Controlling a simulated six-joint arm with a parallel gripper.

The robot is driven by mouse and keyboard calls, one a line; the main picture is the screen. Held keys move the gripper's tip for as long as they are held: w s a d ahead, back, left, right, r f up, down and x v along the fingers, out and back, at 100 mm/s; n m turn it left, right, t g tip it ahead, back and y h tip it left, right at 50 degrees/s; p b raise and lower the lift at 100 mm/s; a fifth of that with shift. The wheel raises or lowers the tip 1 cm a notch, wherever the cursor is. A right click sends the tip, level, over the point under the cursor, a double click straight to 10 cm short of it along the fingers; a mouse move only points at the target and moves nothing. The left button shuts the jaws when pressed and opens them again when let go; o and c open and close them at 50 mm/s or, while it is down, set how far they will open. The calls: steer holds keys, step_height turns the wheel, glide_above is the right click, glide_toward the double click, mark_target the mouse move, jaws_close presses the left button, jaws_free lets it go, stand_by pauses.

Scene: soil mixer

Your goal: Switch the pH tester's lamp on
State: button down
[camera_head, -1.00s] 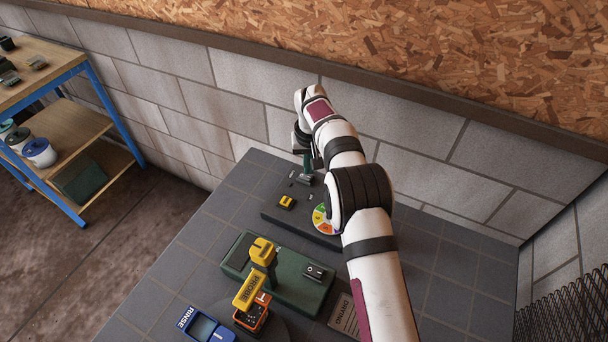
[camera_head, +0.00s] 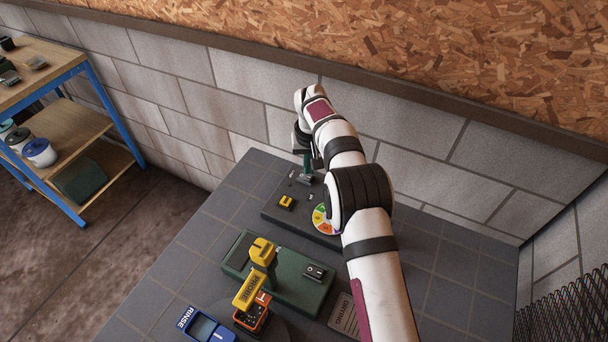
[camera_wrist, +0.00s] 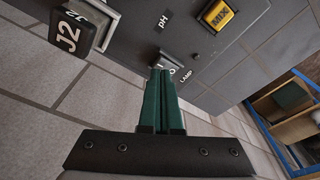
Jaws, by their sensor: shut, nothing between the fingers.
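The pH tester is a dark grey panel (camera_head: 270,212) at the back of the tiled table, with a coloured dial (camera_head: 322,220) partly hidden by my arm. In the wrist view its face (camera_wrist: 215,62) shows a "pH" label and a "LAMP" label (camera_wrist: 187,76). A small grey rocker switch (camera_wrist: 169,61) lies beside the "LAMP" label, with part of its marking visible. My gripper (camera_wrist: 160,74) has dark green fingers, shut together and empty. Its tips are right at the switch and cover part of it; I cannot tell whether they touch. My gripper also shows in the head view (camera_head: 307,170).
A block marked "J2" (camera_wrist: 70,33) is at the upper left of the wrist view. Nearer stands a green box (camera_head: 297,290) with a rocker switch and yellow probe (camera_head: 259,270). A block wall is close behind.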

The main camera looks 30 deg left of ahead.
mark_target(309, 177)
steer(key=shift+f, duration=0.9)
stand_by(0.5)
steer(key=shift+r, duration=3.5)
